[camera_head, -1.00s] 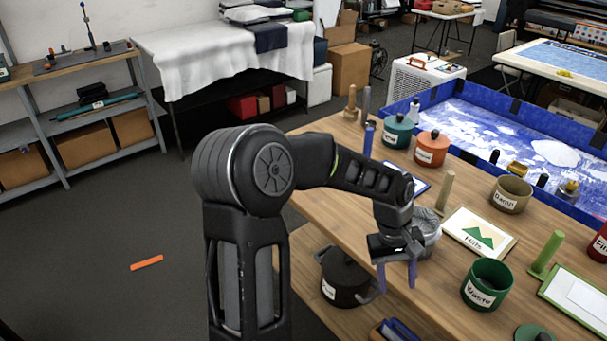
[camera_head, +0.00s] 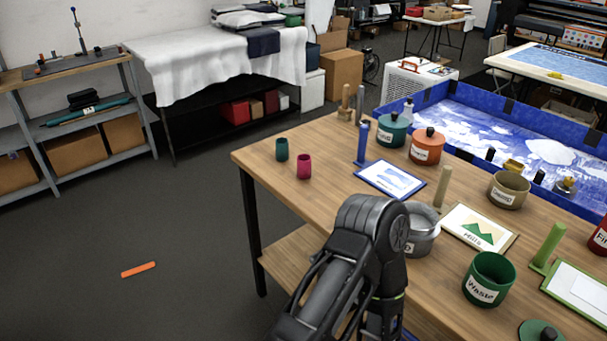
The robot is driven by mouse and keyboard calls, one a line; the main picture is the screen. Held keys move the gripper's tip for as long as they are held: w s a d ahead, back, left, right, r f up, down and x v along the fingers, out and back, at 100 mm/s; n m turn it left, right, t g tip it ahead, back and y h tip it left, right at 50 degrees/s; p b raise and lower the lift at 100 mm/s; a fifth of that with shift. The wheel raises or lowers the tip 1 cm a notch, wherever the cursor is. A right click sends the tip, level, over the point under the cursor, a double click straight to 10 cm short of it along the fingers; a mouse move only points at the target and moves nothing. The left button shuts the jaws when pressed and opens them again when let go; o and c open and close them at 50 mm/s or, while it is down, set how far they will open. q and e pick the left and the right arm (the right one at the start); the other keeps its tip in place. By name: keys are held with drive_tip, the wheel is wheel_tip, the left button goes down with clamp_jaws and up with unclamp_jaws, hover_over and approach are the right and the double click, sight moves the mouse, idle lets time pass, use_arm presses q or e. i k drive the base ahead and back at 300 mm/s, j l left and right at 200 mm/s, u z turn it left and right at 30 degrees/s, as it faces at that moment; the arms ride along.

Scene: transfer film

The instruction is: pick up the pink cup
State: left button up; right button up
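The pink cup (camera_head: 304,167) stands upright near the far left corner of the wooden table (camera_head: 335,148). A teal cup (camera_head: 282,149) stands just behind it to the left, apart from it. One of my arms rises from the bottom edge over the near side of the table, with its bent joint well to the right of and nearer than the pink cup. The gripper of this arm does not show, and my other arm is not in view. Nothing touches the pink cup.
A blue-framed picture (camera_head: 391,180) with a blue post (camera_head: 363,143) lies right of the cups. A grey pot (camera_head: 421,232) is partly behind my arm. A green pot (camera_head: 488,279), a tan pot (camera_head: 509,190) and an orange pot (camera_head: 427,146) stand farther right. The tabletop around the cups is clear.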

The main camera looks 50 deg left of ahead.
sight(304, 167)
drive_tip(key=u, duration=2)
drive_tip(key=i+l, duration=0.1)
drive_tip(key=l, duration=0.25)
drive_tip(key=i+l, duration=0.15)
drive_tip(key=l, duration=0.15)
